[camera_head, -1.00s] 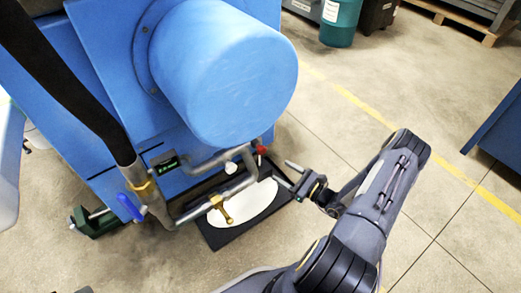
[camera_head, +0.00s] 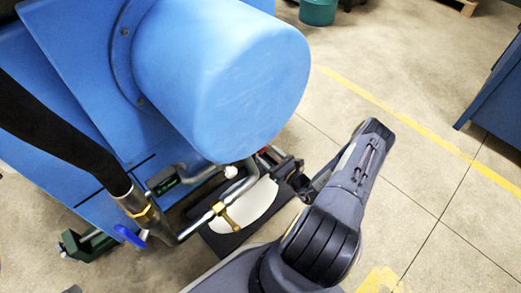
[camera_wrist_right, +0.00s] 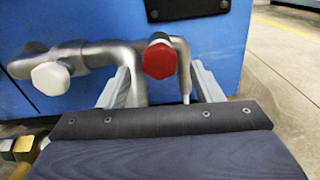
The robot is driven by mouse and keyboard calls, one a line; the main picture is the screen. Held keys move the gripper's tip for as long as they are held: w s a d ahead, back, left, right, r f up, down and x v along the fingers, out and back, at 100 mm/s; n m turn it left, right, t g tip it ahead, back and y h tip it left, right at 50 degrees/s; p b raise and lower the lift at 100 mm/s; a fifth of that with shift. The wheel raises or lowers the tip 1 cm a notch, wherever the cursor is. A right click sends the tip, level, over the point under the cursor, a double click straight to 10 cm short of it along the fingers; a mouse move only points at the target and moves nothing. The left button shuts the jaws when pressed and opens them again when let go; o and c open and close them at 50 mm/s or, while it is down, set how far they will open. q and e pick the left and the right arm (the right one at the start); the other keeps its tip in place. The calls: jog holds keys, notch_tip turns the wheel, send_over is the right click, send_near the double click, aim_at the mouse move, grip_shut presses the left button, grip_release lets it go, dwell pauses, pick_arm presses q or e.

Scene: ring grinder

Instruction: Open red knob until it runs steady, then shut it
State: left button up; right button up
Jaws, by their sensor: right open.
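The red knob (camera_wrist_right: 160,60) is in the middle of the right wrist view, on a grey metal pipe with a short thin outlet pointing down at its right. My right gripper (camera_wrist_right: 162,76) is open, one finger on each side of the knob and its pipe, with gaps between. In the head view my right gripper (camera_head: 273,160) is at the pipework below the blue drum, and the knob there is largely hidden. A white knob (camera_wrist_right: 50,76) is left of the red one. My left gripper is not in view.
The blue machine's drum (camera_head: 225,75) overhangs the pipework. A white oval (camera_head: 250,205) lies in a dark tray below. A brass valve (camera_head: 226,214) and a blue-handled valve (camera_head: 130,236) are nearby. The floor to the right is clear.

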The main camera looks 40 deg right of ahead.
aim_at(264, 151)
jog(key=shift+w+a+b, duration=0.15)
jog(key=shift+w+b, duration=0.35)
jog(key=shift+w, duration=1.55)
jog(key=c, duration=1)
